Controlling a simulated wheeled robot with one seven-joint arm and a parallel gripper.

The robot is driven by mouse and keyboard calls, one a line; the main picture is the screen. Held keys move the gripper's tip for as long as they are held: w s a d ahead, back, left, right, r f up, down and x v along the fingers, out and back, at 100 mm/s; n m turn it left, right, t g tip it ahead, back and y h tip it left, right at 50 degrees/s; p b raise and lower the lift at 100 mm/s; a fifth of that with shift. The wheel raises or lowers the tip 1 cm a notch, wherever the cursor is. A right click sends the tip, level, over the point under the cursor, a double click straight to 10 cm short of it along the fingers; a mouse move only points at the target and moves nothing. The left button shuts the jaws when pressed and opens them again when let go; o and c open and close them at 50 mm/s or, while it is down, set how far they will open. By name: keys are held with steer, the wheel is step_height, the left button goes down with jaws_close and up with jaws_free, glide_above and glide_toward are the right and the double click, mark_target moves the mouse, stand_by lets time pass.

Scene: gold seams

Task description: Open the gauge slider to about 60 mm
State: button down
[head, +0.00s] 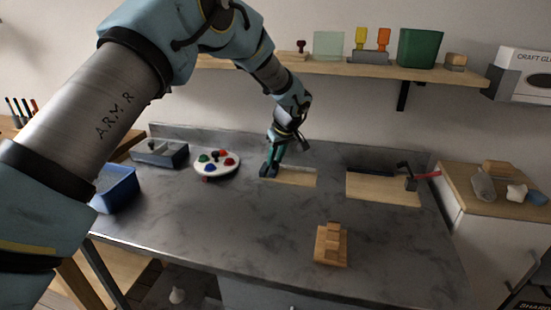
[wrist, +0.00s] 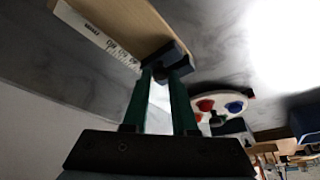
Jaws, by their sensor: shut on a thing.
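The gauge is a pale wooden board (head: 292,179) on the grey worktop, with a white marked scale (head: 297,168) along its far edge. The board (wrist: 130,22) and scale (wrist: 97,35) also show at the upper left of the wrist view. The dark blue slider (wrist: 172,58) sits at one end of the board, the left end in the head view. My gripper (wrist: 164,73) has its green fingers shut on the slider. In the head view my gripper (head: 273,160) is over the board's left end. The scale reading is too small to tell.
A white palette (head: 217,163) with coloured blobs lies left of the gauge. A second wooden board (head: 383,189) with a red-handled tool (head: 422,176) is to the right. Stacked wooden blocks (head: 331,244) stand in front. The worktop between them is clear.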

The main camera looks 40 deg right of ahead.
stand_by(0.3)
steer(key=s, duration=0.1)
steer(key=s+d+b, duration=0.2)
steer(key=shift+s+d+f, duration=0.1)
steer(key=shift+s+d, duration=0.15)
steer(key=shift+s, duration=0.15)
steer(key=shift+s+d, duration=0.1)
steer(key=shift+s, duration=0.1)
steer(key=c, duration=0.7)
jaws_free()
steer(key=shift+r, duration=0.2)
steer(key=shift+s+r, duration=0.2)
steer(key=shift+r, duration=0.1)
steer(key=shift+s+r+b, duration=0.55)
steer(key=shift+s+r, duration=0.3)
steer(key=shift+r, duration=0.1)
steer(key=s+a+b, duration=0.2)
steer(key=s+a, duration=0.1)
steer(key=s, duration=0.7)
steer(key=shift+s+b, duration=0.4)
